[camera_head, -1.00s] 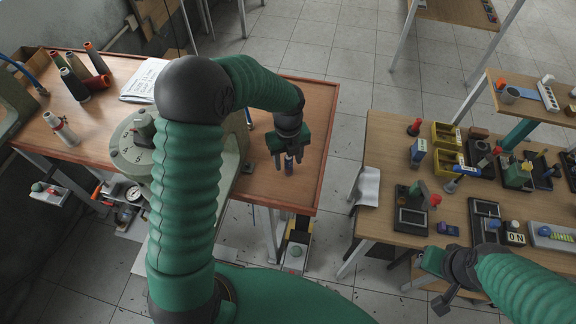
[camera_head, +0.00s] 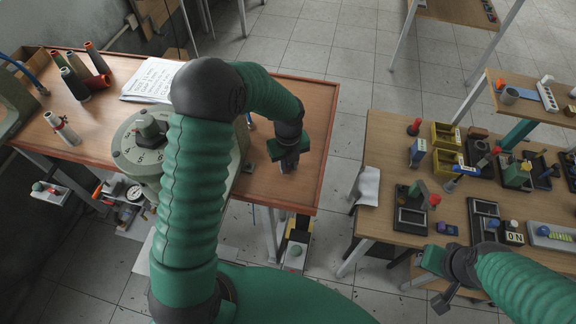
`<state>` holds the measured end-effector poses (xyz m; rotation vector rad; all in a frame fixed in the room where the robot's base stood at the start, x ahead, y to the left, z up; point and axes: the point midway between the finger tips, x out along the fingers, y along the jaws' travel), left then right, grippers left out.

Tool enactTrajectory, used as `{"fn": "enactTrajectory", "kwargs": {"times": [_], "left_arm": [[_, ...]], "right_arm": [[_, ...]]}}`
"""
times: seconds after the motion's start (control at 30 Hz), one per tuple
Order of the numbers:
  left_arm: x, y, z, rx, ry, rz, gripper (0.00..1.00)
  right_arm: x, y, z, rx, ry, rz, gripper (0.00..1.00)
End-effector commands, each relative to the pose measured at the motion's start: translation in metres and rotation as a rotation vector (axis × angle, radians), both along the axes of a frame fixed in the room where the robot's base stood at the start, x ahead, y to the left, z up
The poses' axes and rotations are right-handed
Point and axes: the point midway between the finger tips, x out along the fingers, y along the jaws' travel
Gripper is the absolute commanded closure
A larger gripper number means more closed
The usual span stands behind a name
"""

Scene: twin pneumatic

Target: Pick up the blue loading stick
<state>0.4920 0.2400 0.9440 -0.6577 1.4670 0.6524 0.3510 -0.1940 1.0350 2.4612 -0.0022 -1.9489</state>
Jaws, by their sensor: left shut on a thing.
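My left gripper (camera_head: 289,165) is low over the right part of the brown wooden table, pointing down. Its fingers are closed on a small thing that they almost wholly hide. A bluish piece showed between them earlier, which fits the blue loading stick; its ends and tilt cannot be made out now. A small blue bit (camera_head: 250,119) shows beside my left arm, too small to identify. My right gripper (camera_head: 441,282) is at the lower right, in front of the right-hand table, away from the left table; its finger gap is not clear.
A grey-green machine (camera_head: 145,143) stands left of my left gripper, partly behind my arm. Thread cones (camera_head: 75,84) and a paper sheet (camera_head: 152,80) are at the back left. The right-hand table (camera_head: 385,140) holds yellow bins (camera_head: 446,161) and several small devices.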

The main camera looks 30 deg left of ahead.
Motion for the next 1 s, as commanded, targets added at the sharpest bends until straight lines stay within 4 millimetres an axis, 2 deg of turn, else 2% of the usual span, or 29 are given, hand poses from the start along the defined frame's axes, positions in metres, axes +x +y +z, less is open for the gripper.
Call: {"fn": "enactTrajectory", "kwargs": {"times": [0.27, 0.57, 0.77, 1.0], "left_arm": [[-0.002, 0.0, 0.001, 0.0, 0.006, 0.001, 1.0], [-0.003, 0.001, 0.036, 0.001, 0.001, 0.002, 1.0], [-0.05, 0.004, 0.038, 0.001, 0.003, 0.003, 1.0], [-0.117, 0.007, 0.046, 0.002, 0.002, 0.004, 1.0]], "right_arm": [[0.0, 0.0, -0.001, 0.0, 0.0, 0.0, 0.64], [0.0, 0.0, -0.007, 0.0, 0.0, 0.0, 0.64], [0.0, 0.0, -0.014, 0.0, 0.0, 0.0, 0.64], [0.0, 0.0, -0.017, 0.0, 0.0, 0.0, 0.64]]}}
